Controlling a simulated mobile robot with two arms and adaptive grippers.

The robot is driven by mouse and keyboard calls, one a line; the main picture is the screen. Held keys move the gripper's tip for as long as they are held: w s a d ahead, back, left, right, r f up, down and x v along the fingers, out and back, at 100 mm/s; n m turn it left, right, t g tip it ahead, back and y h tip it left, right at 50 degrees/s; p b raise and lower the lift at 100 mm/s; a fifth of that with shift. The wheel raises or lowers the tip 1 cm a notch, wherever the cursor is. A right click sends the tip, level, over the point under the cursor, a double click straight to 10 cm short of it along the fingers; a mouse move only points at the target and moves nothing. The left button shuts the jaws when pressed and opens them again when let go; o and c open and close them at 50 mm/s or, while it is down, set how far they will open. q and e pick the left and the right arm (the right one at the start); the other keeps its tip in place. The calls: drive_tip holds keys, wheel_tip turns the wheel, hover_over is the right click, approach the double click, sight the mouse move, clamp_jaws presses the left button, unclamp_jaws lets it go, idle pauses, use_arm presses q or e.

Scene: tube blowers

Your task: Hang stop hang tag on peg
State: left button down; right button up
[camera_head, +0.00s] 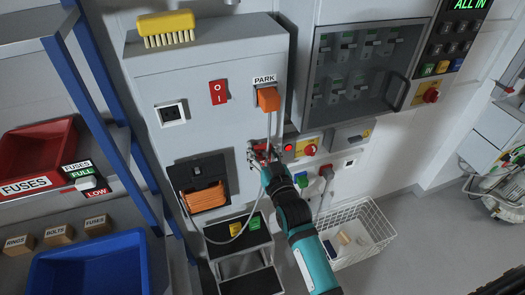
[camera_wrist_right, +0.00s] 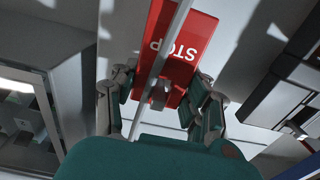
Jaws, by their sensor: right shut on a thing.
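The red stop hang tag (camera_wrist_right: 178,55) fills the middle of the right wrist view, its white STOP lettering upside down. My right gripper (camera_wrist_right: 161,98) has its fingers on either side of the tag's near end and is shut on it. A small grey metal piece shows at that end; I cannot tell whether it is the peg. In the head view my right gripper (camera_head: 262,154) is at the grey cabinet's right front, below the orange PARK plug (camera_head: 268,98). The tag is mostly hidden there. My left gripper is out of view.
A grey cable (camera_head: 268,128) hangs from the plug and crosses in front of the tag in the wrist view. A panel with a red lamp (camera_head: 288,147) and red knob (camera_head: 311,150) is just right of the gripper. A white wire basket (camera_head: 375,222) stands below right.

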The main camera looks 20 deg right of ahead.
idle(0.4)
drive_tip(key=o, duration=1)
